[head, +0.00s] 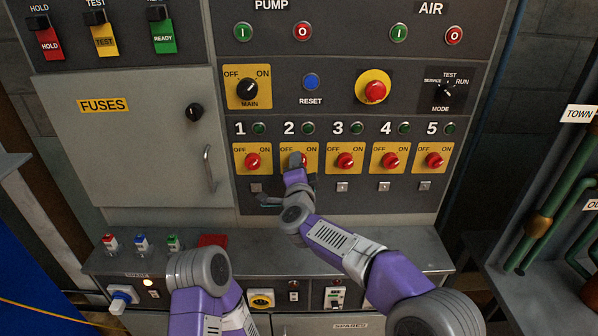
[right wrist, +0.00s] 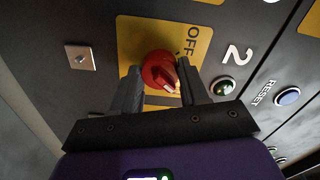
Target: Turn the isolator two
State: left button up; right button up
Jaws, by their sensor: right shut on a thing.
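Isolator two is a red rotary knob (right wrist: 158,70) on a yellow plate (head: 284,149) marked OFF and ON, under the label 2. In the head view my right gripper (head: 298,164) is at this plate and hides most of the knob. In the right wrist view my right gripper (right wrist: 160,77) has its two dark fingers on either side of the red knob, shut on it. The knob's ridge lies at a slant in that view, with a pale mark at one end. My left gripper is not in view; only part of my left arm shows at the bottom.
Similar red knobs for isolators one (head: 252,161), three (head: 345,161), four (head: 390,160) and five (head: 434,160) sit close by in the same row. A black main switch (head: 247,90) is above. A fuse door handle (head: 208,168) sticks out at left. A grey ledge (head: 130,262) runs below.

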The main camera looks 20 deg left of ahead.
jog(key=shift+m, duration=0.6)
jog(key=shift+b, duration=0.3)
jog(key=o, duration=1.1)
jog(key=shift+c, duration=0.2)
jog(key=shift+s, duration=0.1)
jog(key=v, duration=0.7)
jog(key=shift+s, duration=0.2)
jog(key=shift+d, duration=0.1)
